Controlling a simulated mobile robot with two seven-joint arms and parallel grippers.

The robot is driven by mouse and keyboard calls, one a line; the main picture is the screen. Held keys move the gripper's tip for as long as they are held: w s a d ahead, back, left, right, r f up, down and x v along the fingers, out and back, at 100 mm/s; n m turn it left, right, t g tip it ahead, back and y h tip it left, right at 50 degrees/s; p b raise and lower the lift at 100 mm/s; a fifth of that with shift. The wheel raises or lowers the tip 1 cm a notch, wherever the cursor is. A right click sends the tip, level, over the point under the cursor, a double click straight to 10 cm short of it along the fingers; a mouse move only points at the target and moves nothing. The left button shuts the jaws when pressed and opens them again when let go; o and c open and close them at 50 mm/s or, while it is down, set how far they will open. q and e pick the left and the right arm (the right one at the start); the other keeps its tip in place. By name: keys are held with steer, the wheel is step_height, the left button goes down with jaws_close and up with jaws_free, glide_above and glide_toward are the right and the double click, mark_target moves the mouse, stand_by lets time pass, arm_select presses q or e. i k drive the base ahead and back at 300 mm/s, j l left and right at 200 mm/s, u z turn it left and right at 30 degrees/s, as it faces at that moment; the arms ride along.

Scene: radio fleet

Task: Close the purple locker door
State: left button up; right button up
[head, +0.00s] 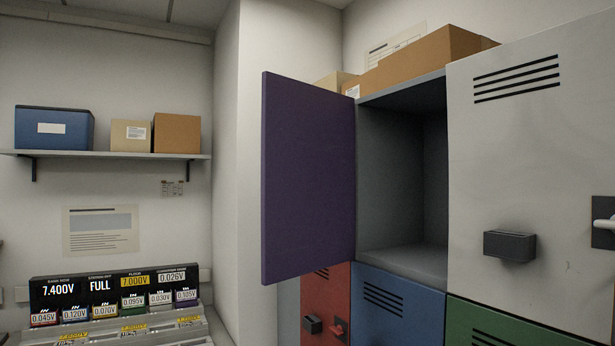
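The purple locker door (308,180) stands wide open in the head view, swung out to the left of its compartment. Its right edge meets the left side of the open grey compartment (400,180), which looks empty. I see the door's plain purple face; no handle shows on this face. Neither of my grippers is in view.
A closed white locker door (530,150) with a dark handle (509,246) is to the right. Red (325,300), blue (395,305) and green (500,325) doors are below. Cardboard boxes (425,58) lie on top. A display rack (115,300) stands at lower left.

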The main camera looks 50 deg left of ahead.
mark_target(309, 163)
steer(key=i+j+z, duration=0.2)
steer(key=j, duration=1.85)
steer(key=j+z, duration=0.15)
steer(key=j, duration=1.9)
